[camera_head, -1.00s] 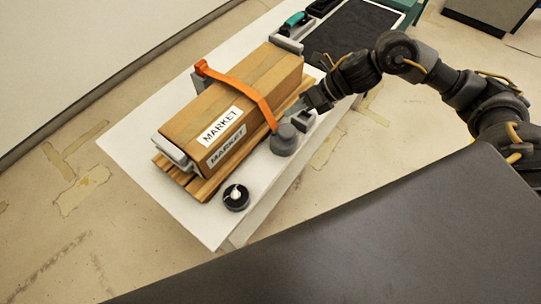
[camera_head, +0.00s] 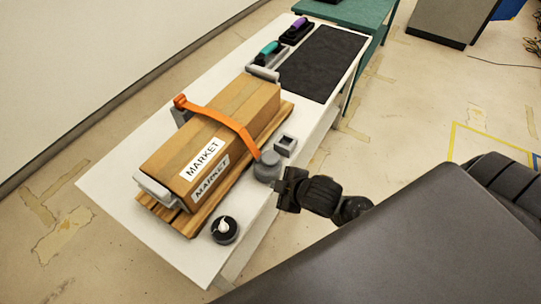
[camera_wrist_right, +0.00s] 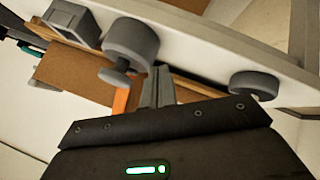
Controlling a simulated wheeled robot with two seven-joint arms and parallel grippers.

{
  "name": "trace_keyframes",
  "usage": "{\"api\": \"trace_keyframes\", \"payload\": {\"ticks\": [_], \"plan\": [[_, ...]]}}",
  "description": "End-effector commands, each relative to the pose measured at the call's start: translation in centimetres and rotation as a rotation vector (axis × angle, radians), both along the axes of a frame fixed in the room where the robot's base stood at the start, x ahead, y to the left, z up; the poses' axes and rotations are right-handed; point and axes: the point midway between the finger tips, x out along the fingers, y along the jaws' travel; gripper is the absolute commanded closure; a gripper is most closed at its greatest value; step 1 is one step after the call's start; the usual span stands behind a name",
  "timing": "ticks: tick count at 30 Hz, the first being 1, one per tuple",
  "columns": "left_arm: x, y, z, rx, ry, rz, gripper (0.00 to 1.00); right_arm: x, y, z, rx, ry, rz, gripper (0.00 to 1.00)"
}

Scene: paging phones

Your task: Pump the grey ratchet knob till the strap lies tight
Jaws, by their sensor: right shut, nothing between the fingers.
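The grey ratchet knob (camera_head: 267,167) stands on the white table at the right side of a wooden box labelled MARKET (camera_head: 185,148). The orange strap (camera_head: 228,120) runs over the box top and down toward the knob. I cannot tell how tight it is. My right gripper (camera_head: 280,186) is beside the knob on the table's near edge, its fingertips hard to see there. In the right wrist view the fingers (camera_wrist_right: 158,86) are shut and empty, close to the knob (camera_wrist_right: 131,42); contact is unclear. The strap (camera_wrist_right: 120,102) shows partly behind them. My left gripper is not in view.
The box rests on wooden slats (camera_head: 187,226). A small grey square holder (camera_head: 286,144) is just behind the knob. A dark mat (camera_head: 322,62) and handled tools lie farther back.

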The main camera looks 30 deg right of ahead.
Motion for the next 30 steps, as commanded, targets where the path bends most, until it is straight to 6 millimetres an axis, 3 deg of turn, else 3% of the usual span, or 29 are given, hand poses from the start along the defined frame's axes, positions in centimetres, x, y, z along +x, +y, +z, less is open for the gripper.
{"api": "trace_keyframes", "payload": {"ticks": [1, 6, 10, 17, 21, 27, 30], "plan": [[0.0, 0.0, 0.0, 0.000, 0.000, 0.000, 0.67, -2.2, -0.7, -1.7, 0.060, 0.097, -0.124, 1.00], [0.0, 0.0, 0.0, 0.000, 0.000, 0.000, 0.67, -8.7, -3.0, -7.9, 0.197, 0.382, -0.508, 1.00], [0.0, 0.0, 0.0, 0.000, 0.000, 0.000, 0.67, -11.7, -3.6, -14.3, 0.234, 0.517, -0.676, 1.00], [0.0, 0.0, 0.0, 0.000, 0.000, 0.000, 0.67, -13.8, -3.7, -26.5, 0.219, 0.588, -0.715, 1.00], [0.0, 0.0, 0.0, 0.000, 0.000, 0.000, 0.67, -16.3, -4.1, -33.2, 0.203, 0.615, -0.711, 1.00], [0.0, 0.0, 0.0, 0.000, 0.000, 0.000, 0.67, -22.0, -4.9, -40.8, 0.180, 0.654, -0.707, 1.00], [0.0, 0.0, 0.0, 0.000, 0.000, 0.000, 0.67, -25.0, -5.5, -43.3, 0.169, 0.670, -0.705, 1.00]]}}
